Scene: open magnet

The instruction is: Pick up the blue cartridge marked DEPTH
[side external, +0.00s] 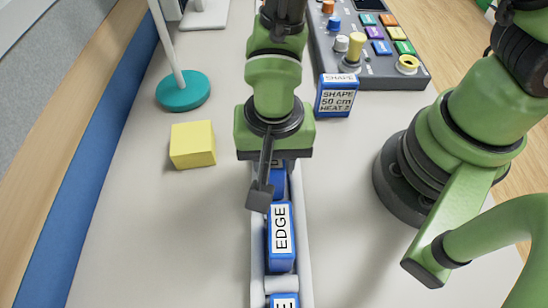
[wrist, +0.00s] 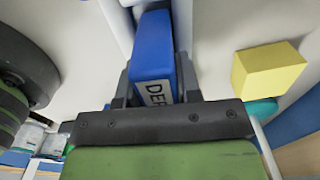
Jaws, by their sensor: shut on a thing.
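The blue cartridge marked DEPTH (wrist: 153,50) is between the two fingers of my gripper (wrist: 156,78) in the wrist view. Only the first letters of its white label show; the gripper body hides the rest. In the side view, part of a blue cartridge (side external: 279,183) shows under my gripper (side external: 270,192), in line with the pale rack (side external: 257,235). My gripper is shut on the DEPTH cartridge. I cannot tell whether its bottom is clear of the rack. One dark finger shows in the side view; the other is hidden.
A blue EDGE cartridge (side external: 281,237) stands in the rack close in front, with another (side external: 285,300) nearer. A SHAPE cartridge (side external: 337,97) stands by the control panel (side external: 385,75). A yellow block (side external: 193,144) and a teal round base (side external: 183,91) are at left.

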